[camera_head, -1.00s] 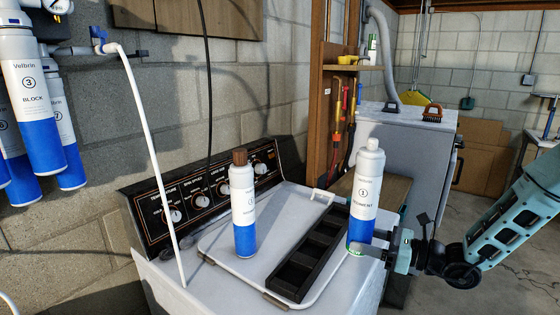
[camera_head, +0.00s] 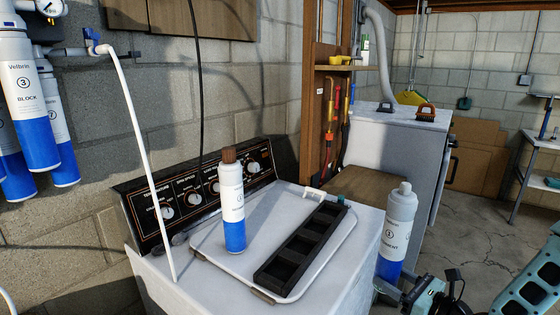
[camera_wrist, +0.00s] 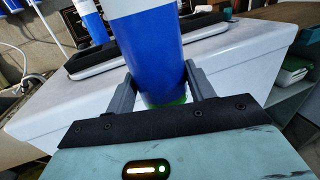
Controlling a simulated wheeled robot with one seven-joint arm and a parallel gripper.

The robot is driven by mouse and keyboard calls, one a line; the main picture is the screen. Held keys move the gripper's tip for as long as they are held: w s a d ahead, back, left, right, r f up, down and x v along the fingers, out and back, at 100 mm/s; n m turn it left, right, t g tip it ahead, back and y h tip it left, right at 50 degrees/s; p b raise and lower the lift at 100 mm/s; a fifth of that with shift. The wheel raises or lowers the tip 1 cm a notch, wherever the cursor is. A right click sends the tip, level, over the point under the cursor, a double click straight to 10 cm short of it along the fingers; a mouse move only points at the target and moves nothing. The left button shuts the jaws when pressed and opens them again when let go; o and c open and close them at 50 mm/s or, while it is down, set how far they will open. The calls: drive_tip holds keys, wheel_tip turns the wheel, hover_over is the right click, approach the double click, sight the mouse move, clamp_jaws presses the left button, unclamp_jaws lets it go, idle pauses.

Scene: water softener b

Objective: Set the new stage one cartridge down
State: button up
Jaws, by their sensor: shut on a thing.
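A white-and-blue cartridge (camera_head: 397,232) with a white cap and a stage 1 sediment label is held upright, beside the right side of the white washer. My gripper (camera_head: 388,284) is shut around its blue lower part. In the wrist view, the blue body (camera_wrist: 150,55) stands between both fingers of my gripper (camera_wrist: 160,88), with a green edge at its bottom. A second white-and-blue cartridge (camera_head: 232,205), with a brown cap, stands upright on the pale tray (camera_head: 215,262) on the washer top. What lies directly beneath the held cartridge is unclear.
A black rack with empty compartments (camera_head: 302,245) lies on the tray, right of the brown-capped cartridge. A white hose (camera_head: 146,150) runs down to the washer top (camera_head: 345,280). Filter housings (camera_head: 27,100) hang at left. A grey cabinet (camera_head: 392,140) stands behind.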

drive_tip(key=s+d+f+m+t+h, duration=0.4)
drive_tip(key=s+f+m+h, duration=0.3)
drive_tip(key=s+f+h, duration=0.2)
drive_tip(key=shift+d+m+h, duration=0.4)
drive_tip(key=shift+d+h, duration=0.4)
drive_tip(key=shift+h, duration=0.4)
drive_tip(key=shift+w, duration=0.1)
